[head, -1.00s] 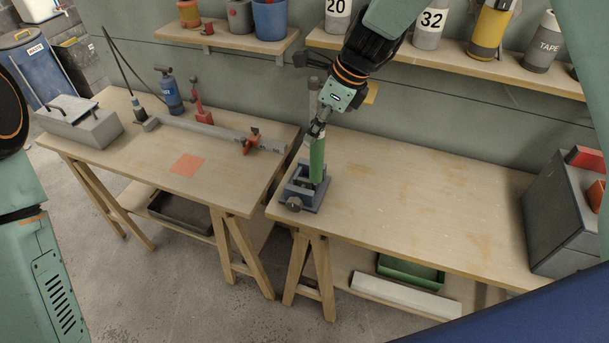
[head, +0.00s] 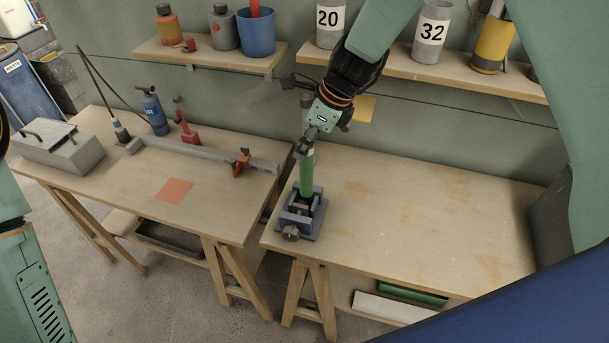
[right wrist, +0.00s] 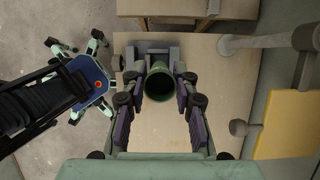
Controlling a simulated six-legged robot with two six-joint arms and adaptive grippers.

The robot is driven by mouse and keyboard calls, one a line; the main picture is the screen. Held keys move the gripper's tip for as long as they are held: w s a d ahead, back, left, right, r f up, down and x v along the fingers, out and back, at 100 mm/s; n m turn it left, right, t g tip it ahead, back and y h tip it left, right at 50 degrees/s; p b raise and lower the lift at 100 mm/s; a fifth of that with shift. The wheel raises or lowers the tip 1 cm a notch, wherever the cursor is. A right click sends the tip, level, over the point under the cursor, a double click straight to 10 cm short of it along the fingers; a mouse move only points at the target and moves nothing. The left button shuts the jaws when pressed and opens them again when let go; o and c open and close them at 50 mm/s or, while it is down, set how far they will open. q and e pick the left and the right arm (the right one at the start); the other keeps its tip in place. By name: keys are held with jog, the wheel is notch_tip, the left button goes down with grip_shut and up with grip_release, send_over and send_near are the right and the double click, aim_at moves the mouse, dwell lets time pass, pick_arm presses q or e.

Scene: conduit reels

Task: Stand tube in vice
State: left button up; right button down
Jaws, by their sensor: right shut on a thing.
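The green tube (head: 307,176) stands about upright at the vice. My right gripper (head: 305,147) is shut on its upper part. In the right wrist view I look down into the tube's open end (right wrist: 160,83), with my right gripper's fingers (right wrist: 158,98) on either side. The blue-grey vice (head: 291,222) sits at the left front corner of the right bench, and part of it shows beyond the tube in the right wrist view (right wrist: 134,54). The tube's lower end meets the jaw area; I cannot tell how deep it sits. My left gripper is out of view.
The right bench (head: 420,215) is clear to the right of the vice. The left bench (head: 120,190) holds a grey box (head: 58,150), a blue bottle (head: 154,112), a long grey conduit (head: 205,152) and an orange square (head: 174,190). Shelves with cans (head: 432,35) hang behind.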

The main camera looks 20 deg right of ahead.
aim_at(303, 164)
notch_tip(303, 164, down, 6)
jog(key=shift+f, duration=0.1)
jog(key=shift+w+a+f, duration=0.2)
jog(key=shift+w+a, duration=0.15)
jog(key=shift+a, duration=0.05)
jog(key=c, duration=1.4)
grip_release()
jog(key=o, duration=0.4)
jog(key=shift+s+d+r, duration=0.15)
jog(key=shift+s+d, duration=0.1)
jog(key=shift+d, duration=0.1)
jog(key=shift+c, duration=0.2)
jog(key=shift+w+a, duration=0.15)
jog(key=shift+a, duration=0.1)
pick_arm(q)
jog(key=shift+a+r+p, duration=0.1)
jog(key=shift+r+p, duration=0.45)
jog(key=shift+p, duration=0.15)
pick_arm(e)
jog(key=v, duration=1.2)
